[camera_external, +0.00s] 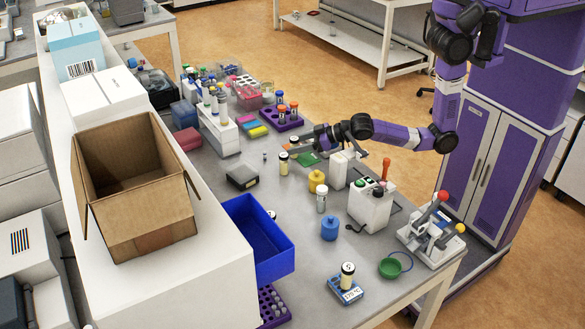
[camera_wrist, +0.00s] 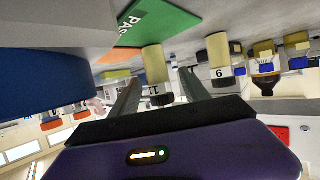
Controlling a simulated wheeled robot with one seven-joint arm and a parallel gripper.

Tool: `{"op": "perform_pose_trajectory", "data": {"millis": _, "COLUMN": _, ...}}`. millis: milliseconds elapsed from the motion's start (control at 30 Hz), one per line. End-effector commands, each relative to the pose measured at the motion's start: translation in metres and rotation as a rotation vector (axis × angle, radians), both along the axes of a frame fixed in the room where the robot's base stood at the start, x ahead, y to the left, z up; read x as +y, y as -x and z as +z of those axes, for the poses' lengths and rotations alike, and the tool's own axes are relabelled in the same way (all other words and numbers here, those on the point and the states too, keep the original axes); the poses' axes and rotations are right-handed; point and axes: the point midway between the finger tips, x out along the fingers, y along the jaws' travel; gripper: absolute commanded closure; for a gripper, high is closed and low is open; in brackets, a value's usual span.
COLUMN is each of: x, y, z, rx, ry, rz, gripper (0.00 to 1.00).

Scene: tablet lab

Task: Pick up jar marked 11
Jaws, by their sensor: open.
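The jar marked 11 (camera_wrist: 154,66) is a small cream jar with a dark lid. The wrist view is upside down, so its lid points down there. It shows between the two fingers of my gripper (camera_wrist: 159,78), which are apart with gaps beside the jar. In the external view my gripper (camera_external: 300,146) reaches left, low over the bench, around a cream jar with a dark lid (camera_external: 294,142) that seems to be the same one. A similar jar (camera_wrist: 219,55), its digit reading like 6 or 9, stands outside the fingers.
A green PASS mat (camera_wrist: 160,20) and an orange one lie close by. Another dark-lidded jar (camera_external: 284,164) stands just in front of my gripper. A purple rack (camera_external: 282,120) is behind; a yellow container (camera_external: 317,181) and white box (camera_external: 339,172) are in front.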

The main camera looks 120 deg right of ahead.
Motion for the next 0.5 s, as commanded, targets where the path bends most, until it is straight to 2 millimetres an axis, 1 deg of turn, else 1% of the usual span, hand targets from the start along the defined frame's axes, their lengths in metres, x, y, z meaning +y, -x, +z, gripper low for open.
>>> {"op": "perform_pose_trajectory", "data": {"millis": 100, "x": -0.013, "y": -0.014, "z": 0.0, "rx": 0.0, "ry": 0.0, "rz": -0.001, "gripper": 0.46}}
{"op": "perform_pose_trajectory", "data": {"millis": 200, "x": -0.02, "y": -0.023, "z": -0.007, "rx": 0.0, "ry": -0.001, "rz": 0.0, "gripper": 0.46}}
{"op": "perform_pose_trajectory", "data": {"millis": 333, "x": -0.024, "y": -0.029, "z": -0.011, "rx": -0.001, "ry": -0.001, "rz": 0.001, "gripper": 0.46}}
{"op": "perform_pose_trajectory", "data": {"millis": 500, "x": -0.025, "y": -0.029, "z": -0.012, "rx": 0.0, "ry": 0.0, "rz": 0.001, "gripper": 0.46}}
